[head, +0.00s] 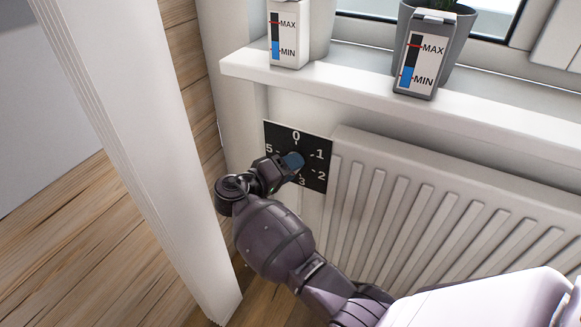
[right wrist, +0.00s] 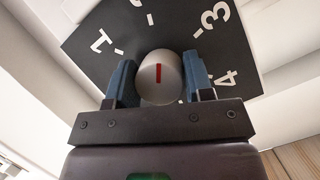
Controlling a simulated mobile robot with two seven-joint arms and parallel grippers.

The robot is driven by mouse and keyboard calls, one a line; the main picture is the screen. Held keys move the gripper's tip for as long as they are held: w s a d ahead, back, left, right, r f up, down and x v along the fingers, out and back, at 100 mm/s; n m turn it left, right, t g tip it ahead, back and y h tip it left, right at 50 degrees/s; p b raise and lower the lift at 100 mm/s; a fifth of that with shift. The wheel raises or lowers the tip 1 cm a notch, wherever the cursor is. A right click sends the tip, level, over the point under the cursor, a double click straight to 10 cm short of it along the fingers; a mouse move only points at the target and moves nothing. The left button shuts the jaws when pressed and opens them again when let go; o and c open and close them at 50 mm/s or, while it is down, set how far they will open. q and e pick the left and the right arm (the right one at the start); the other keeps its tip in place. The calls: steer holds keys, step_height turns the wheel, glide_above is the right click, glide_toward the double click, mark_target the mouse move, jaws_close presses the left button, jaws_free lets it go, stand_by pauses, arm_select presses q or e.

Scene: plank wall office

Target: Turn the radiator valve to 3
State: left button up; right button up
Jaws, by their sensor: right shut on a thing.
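The valve knob (right wrist: 152,83) is a pale round cap with a red line on its face. It sits in front of a black dial plate (head: 275,133) with white numbers, which also shows in the right wrist view (right wrist: 88,62). In that view the red line stands upright, roughly toward the tick by the 2. My right gripper (head: 293,161) is shut on the knob, with one blue finger on each side in the right wrist view (right wrist: 160,82). In the head view the gripper hides the knob and part of the dial. My left gripper is not in view.
A white ribbed radiator (head: 440,215) is right of the dial. A white sill (head: 340,75) above it bears two planters with MIN/MAX gauges (head: 287,35) (head: 421,60). A white post (head: 140,140) stands close on the left, beside my right arm.

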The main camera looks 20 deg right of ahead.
steer(key=m+y, duration=0.1)
steer(key=m, duration=0.2)
steer(key=shift+y, duration=0.3)
steer(key=shift+m+t+y, duration=0.7)
steer(key=shift+m+y, duration=0.1)
steer(key=shift+m, duration=0.6)
steer(key=o, duration=0.9)
steer(key=shift+a, duration=0.15)
